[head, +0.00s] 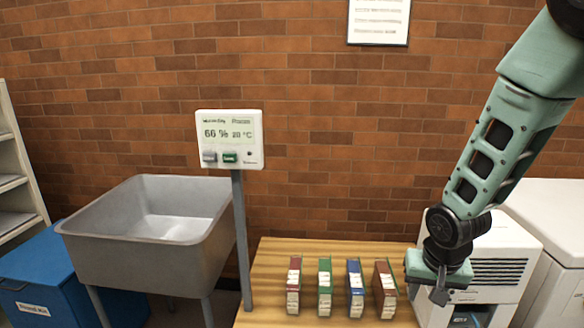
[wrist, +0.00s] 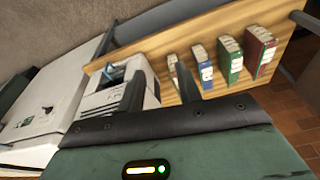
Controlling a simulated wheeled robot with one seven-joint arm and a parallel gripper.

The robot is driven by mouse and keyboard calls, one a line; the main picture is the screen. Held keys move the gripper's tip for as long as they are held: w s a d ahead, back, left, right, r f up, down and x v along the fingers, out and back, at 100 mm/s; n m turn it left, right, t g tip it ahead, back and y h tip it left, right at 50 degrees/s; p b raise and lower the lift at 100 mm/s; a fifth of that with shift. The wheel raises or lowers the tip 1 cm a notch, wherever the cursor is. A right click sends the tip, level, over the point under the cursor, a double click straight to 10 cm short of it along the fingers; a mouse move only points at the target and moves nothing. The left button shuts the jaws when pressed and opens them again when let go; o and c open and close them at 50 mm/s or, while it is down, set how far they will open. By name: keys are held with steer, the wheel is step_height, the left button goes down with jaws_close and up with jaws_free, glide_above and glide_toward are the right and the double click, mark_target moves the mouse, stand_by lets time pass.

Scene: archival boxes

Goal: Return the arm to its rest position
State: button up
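My gripper (head: 439,294) hangs at the lower right of the head view, at the end of my arm, in front of a white machine. In the wrist view, its two fingers (wrist: 160,86) stand apart with nothing visible between them, so it is open and empty. Several archival boxes stand apart in a row on a wooden table, left of my gripper in the head view: a red box (head: 294,287), a green box (head: 325,287), a blue box (head: 355,288) and a brown-red box (head: 384,290).
A meter panel (head: 230,140) on a post, a grey sink (head: 105,240) and a blue bin (head: 35,285) are on the left. Brick wall behind.

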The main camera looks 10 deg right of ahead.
steer(key=s+a+r+n+g+p, duration=0.1)
steer(key=s+a+r+n, duration=0.5)
steer(key=s+a, duration=0.3)
steer(key=s+a+r+n+g+y+p, duration=0.1)
steer(key=s+a+r+n+p, duration=0.1)
steer(key=s+a+r+n, duration=0.4)
steer(key=s+a+r, duration=0.2)
steer(key=s+a, duration=0.2)
steer(key=a, duration=0.1)
steer(key=shift+s+r+y, duration=0.15)
steer(key=shift+s+y, duration=0.05)
steer(key=shift+y, duration=0.1)
steer(key=shift+c, duration=0.2)
